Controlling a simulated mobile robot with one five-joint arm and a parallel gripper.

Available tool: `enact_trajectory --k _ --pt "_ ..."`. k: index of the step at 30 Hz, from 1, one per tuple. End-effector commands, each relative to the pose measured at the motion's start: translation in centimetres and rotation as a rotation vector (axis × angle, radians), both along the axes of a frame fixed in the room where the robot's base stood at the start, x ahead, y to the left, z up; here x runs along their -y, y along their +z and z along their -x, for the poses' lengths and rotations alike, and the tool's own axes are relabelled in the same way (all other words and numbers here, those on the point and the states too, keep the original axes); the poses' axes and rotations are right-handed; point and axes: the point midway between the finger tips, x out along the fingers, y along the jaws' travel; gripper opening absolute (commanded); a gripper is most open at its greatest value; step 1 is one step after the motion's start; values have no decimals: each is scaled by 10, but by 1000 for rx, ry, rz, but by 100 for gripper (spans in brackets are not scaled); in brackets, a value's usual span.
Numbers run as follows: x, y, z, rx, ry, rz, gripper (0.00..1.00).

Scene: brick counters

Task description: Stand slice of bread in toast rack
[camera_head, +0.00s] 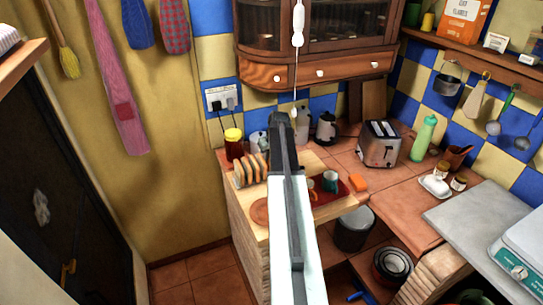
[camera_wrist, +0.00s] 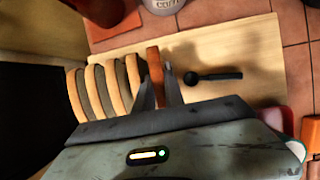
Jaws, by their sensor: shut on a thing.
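The row also shows in the head view (camera_head: 250,170), left of my arm. In the head view my arm covers the gripper and the held slice.
A pale wooden board (camera_wrist: 235,50) lies under the bread, with a dark-handled utensil (camera_wrist: 212,76) on it. A red mat (camera_head: 325,196) with mugs is right of my arm. A toaster (camera_head: 379,145) stands behind. A jar with a yellow lid (camera_head: 233,145) is behind the bread.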

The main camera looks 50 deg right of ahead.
Motion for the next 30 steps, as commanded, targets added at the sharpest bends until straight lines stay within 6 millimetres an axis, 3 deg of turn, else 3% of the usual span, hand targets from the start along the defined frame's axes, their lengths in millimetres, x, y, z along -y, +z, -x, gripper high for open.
enact_trajectory --k 8,9,11,12,23,30 --pt "0 -2 0 0 0 0 0" --pt "0 -2 0 0 -1 0 19" --pt "0 -2 0 0 -1 0 36" --pt "0 -2 0 0 -1 0 39" --pt "0 4 2 0 -1 0 39" --pt "-5 41 16 0 -1 1 39"
